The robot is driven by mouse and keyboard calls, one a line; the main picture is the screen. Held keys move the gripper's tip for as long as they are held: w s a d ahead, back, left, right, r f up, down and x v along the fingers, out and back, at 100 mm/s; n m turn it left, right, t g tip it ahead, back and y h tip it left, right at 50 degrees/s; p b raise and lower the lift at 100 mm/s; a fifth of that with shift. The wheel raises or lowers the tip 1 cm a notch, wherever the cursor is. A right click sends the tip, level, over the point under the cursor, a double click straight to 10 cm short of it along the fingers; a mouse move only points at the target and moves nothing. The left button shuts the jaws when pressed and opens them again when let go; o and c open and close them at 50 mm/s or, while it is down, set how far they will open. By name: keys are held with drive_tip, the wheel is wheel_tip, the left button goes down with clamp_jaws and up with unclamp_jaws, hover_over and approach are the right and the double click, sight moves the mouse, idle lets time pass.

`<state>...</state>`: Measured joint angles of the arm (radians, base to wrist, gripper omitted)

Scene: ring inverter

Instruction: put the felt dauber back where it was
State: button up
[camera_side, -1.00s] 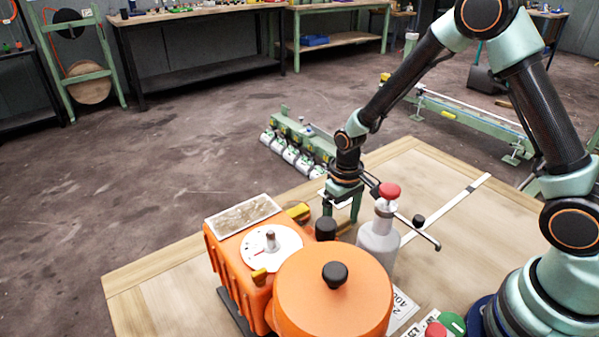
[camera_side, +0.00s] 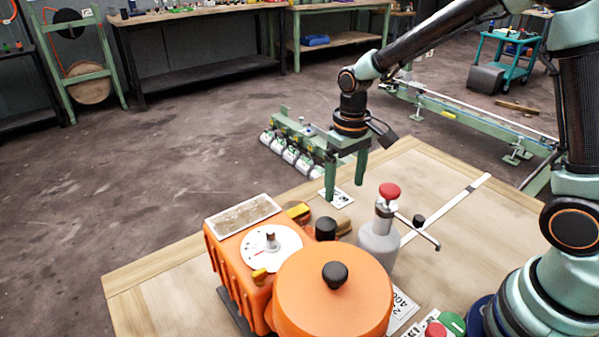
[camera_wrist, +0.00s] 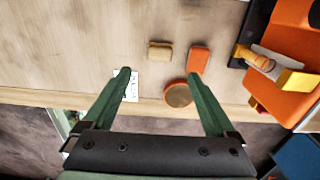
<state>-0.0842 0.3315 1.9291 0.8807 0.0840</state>
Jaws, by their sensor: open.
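My gripper (camera_side: 346,188) is open and empty above the table's far edge, its green fingers pointing down. In the wrist view the open gripper (camera_wrist: 158,73) has nothing held between its fingertips. A small tan block (camera_wrist: 160,51) lies on the table just beyond the fingertips; it may be the felt dauber, but I cannot tell for certain. A tan block also shows in the side view (camera_side: 345,227), partly hidden behind a black knob. An orange block (camera_wrist: 200,59) and a round brown-faced disc with an orange rim (camera_wrist: 178,96) lie near the right finger.
A white printed card (camera_side: 337,195) lies below my gripper. The orange machine (camera_side: 318,290) fills the table's front. The wooden tabletop (camera_side: 470,225) is mostly clear to the right.

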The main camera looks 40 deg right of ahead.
drive_tip(key=s+d+r+t, duration=0.3)
drive_tip(key=s+r+t, duration=0.2)
drive_tip(key=s+r, duration=0.6)
drive_tip(key=shift+d+r+t, duration=0.15)
drive_tip(key=shift+r+t, duration=0.15)
drive_tip(key=shift+r, duration=1.05)
drive_tip(key=shift+o, duration=0.3)
